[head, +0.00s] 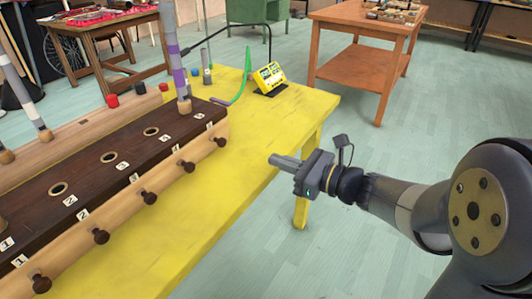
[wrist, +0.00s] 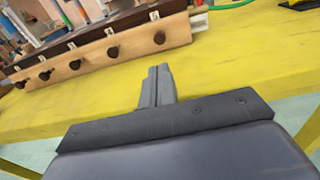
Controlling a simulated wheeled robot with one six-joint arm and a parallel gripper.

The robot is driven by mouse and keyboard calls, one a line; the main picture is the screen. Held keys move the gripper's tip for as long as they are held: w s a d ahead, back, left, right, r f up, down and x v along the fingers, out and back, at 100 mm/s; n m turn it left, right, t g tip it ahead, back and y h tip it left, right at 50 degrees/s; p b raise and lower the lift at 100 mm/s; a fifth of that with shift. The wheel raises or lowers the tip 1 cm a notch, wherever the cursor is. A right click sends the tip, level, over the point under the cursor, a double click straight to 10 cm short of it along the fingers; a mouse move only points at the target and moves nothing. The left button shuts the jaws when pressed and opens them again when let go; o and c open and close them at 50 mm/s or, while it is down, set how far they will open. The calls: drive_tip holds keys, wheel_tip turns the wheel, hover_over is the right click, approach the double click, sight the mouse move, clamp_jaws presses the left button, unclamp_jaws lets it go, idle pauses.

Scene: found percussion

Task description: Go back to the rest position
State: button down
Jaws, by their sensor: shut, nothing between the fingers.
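My gripper (head: 284,162) is over the right edge of the yellow table (head: 225,180) in the head view, with my arm reaching in from the right. Its two fingers are together and hold nothing. In the wrist view the shut fingers (wrist: 157,85) point at the yellow table (wrist: 235,68) and the front of the wooden rack. The fingers look apart from the rack and its knobs.
A dark wooden rack (head: 106,183) with numbered holes and round knobs stands on the table's left. Striped sticks (head: 174,58) stand upright in it. A yellow device (head: 268,78) sits at the back. An orange-brown table (head: 362,69) stands behind.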

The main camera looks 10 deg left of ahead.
drive_tip(key=shift+s+d, duration=0.1)
drive_tip(key=shift+d, duration=0.25)
drive_tip(key=shift+a, duration=0.1)
